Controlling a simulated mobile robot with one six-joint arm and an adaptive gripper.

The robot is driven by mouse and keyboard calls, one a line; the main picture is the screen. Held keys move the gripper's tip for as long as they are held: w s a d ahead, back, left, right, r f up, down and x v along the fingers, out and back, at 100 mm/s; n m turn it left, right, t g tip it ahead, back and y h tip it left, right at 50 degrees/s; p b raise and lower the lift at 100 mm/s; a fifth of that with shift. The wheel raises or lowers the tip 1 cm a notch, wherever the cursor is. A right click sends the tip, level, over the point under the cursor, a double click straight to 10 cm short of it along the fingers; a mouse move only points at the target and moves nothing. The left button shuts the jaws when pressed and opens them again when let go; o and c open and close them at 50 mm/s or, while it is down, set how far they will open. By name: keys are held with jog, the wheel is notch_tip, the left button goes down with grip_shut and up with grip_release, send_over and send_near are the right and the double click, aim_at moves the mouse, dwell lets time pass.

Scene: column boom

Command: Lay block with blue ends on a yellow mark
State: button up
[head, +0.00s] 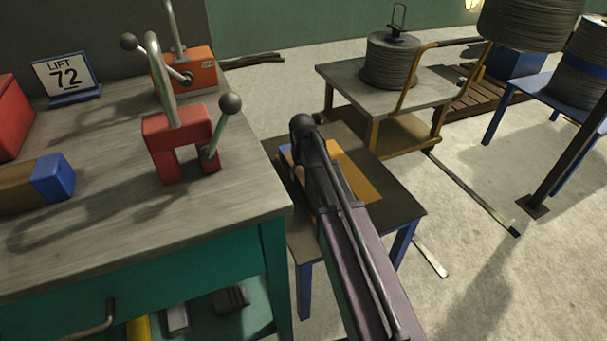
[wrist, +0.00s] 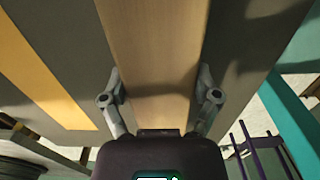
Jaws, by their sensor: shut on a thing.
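My gripper (wrist: 160,95) is shut on a pale wooden block (wrist: 155,50), with a finger on each side. The block is over the low table (head: 395,208) with blue legs. A yellow mark (head: 352,172) lies on that table, partly behind my arm. In the wrist view the yellow mark (wrist: 40,80) is left of the block, apart from it. Whether the block touches the tabletop cannot be told.
Another brown block with a blue end (head: 50,178) lies on the workbench (head: 130,225) at left, near red and orange clamp-like devices (head: 180,140) with levers. A cart (head: 440,92) carrying a coil (head: 390,62) stands behind the low table.

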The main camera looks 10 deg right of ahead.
aim_at(302, 171)
jog(key=o, duration=1.1)
jog(key=shift+f, duration=0.1)
jog(key=shift+o, duration=0.2)
jog(key=shift+r, duration=0.2)
notch_tip(302, 171, up, 12)
jog(key=p, duration=1.2)
jog(key=s+m, duration=0.2)
jog(key=s, duration=1.7)
jog(key=shift+s+d, duration=0.15)
jog(key=shift+d, duration=0.05)
